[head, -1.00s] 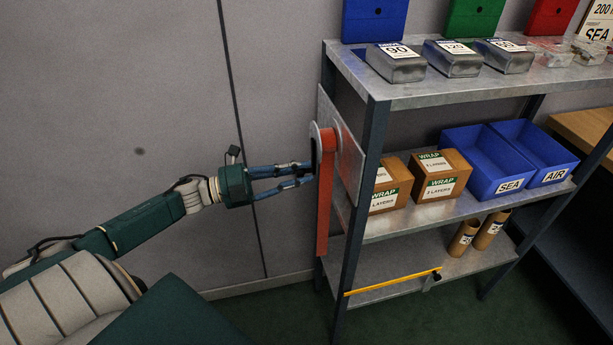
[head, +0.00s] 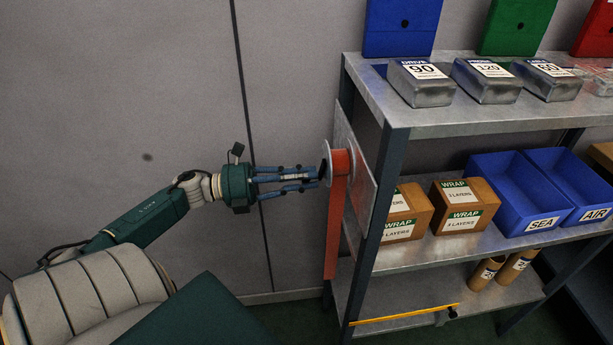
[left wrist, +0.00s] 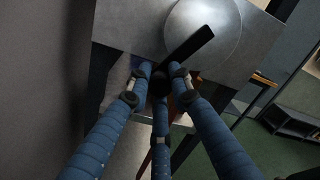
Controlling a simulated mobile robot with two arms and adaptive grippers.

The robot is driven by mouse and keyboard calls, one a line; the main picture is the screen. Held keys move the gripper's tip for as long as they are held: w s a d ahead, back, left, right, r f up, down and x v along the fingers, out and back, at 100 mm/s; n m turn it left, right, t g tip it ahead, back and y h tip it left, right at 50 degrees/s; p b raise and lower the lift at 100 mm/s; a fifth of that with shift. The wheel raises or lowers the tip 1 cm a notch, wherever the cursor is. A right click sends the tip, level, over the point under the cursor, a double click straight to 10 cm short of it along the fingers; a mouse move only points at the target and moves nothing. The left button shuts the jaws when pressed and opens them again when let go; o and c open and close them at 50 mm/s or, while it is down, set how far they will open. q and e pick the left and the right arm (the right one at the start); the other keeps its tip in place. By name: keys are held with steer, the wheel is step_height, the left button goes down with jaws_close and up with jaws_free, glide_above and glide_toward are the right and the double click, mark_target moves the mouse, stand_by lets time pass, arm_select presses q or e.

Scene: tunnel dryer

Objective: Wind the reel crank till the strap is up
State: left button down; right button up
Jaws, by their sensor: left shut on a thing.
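The reel (head: 353,160) is a grey metal disc on a plate at the shelf's left end, and it also shows in the left wrist view (left wrist: 203,25). The red strap (head: 337,225) hangs from it along the shelf post, its lower end near the bottom shelf. The black crank (left wrist: 190,50) crosses the reel's face as a slanted bar with a knob at its lower end. My left gripper (head: 316,178) reaches in from the left, shut on the crank knob; its fingers (left wrist: 162,78) surround the knob in the left wrist view. My right gripper is out of view.
The metal shelf (head: 440,118) stands right of the reel, holding labelled metal blocks, cardboard boxes (head: 462,207) and blue bins (head: 513,190). A yellow bar (head: 405,314) runs along the bottom shelf's front.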

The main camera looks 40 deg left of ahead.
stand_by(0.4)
arm_select(q)
steer(key=c, duration=1.5)
jaws_free()
steer(key=shift+c, duration=0.2)
steer(key=v, duration=1.2)
